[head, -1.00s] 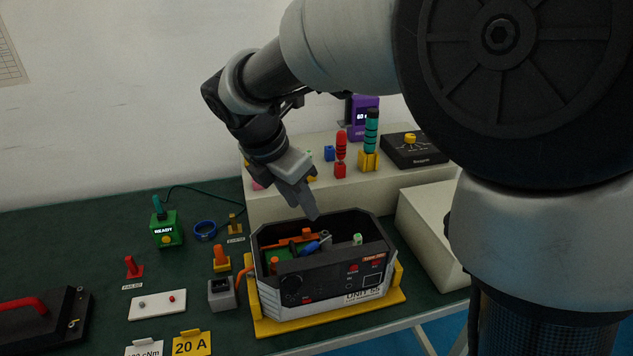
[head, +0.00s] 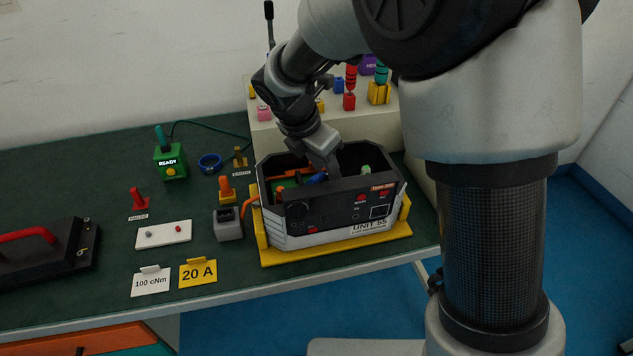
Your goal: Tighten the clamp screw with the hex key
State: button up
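The unit (head: 330,215) is an open-topped dark and white case in a yellow cradle (head: 335,247). My gripper (head: 327,170) reaches down into its open top from the back. The fingertips are partly hidden behind the front wall, so I cannot see whether they are open or shut. A blue piece (head: 316,179) and orange parts (head: 285,187) show inside the case beside the fingers. I cannot tell whether the blue piece is the hex key's handle. The clamp screw cannot be made out.
A grey block (head: 228,224) and an orange-yellow holder (head: 227,190) stand left of the unit. A green READY box (head: 170,161), a white tray (head: 163,234), and 100 cNm (head: 151,282) and 20 A (head: 198,273) cards lie further left. A pale shelf (head: 275,135) stands behind.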

jog(key=shift+x, duration=0.9)
grip_shut()
jog(key=shift+r, duration=0.1)
